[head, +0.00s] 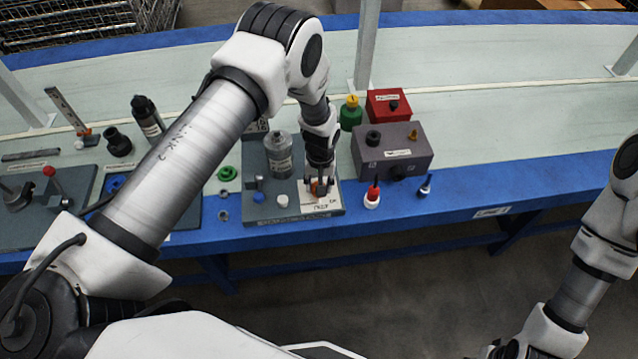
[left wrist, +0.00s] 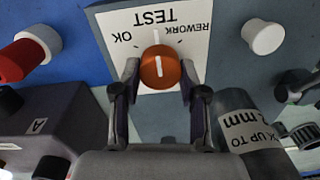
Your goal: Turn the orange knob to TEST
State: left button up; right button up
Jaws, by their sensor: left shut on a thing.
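The orange knob (left wrist: 160,68) sits on a white label plate (left wrist: 118,18) printed OK, TEST and REWORK, upside down in the left wrist view. The white line on the knob points straight at the TEST mark, between OK and REWORK. My left gripper (left wrist: 160,75) has one finger on each side of the knob and is shut on it. In the head view my left gripper (head: 319,188) reaches down to the label plate (head: 333,204) on the grey base, mostly covering the knob. Part of my right arm shows at the lower right; its gripper is out of view.
On the grey base stand a clear canister (head: 279,155) and a white cap (head: 282,200). A grey box (head: 405,165), a red box (head: 388,108), a green bottle (head: 350,118) and a red-and-white bottle (head: 372,200) stand to the right. The table farther right is clear.

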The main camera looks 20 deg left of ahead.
pick_arm(q)
jog(key=o, duration=1.1)
jog(key=shift+o, duration=0.2)
notch_tip(320, 180, up, 12)
jog(key=shift+d, duration=0.15)
jog(key=s+f, duration=0.2)
jog(key=s+f+g, duration=0.1)
jog(key=s+f, duration=0.1)
jog(key=s, duration=0.1)
jog(key=s+a+f+g, duration=0.1)
jog(key=s+f, duration=0.1)
jog(key=s, duration=0.1)
jog(key=shift+a+f, duration=0.1)
jog(key=shift+f, duration=0.2)
jog(key=s+a+f+m+t, duration=0.1)
jog(key=s+f+m, duration=0.1)
jog(key=s, duration=0.9)
jog(key=s+a+f+m+t, duration=0.1)
jog(key=s+f+m, duration=0.1)
jog(key=s, duration=0.9)
jog(key=shift+a+f, duration=0.25)
jog(key=shift+f, duration=0.05)
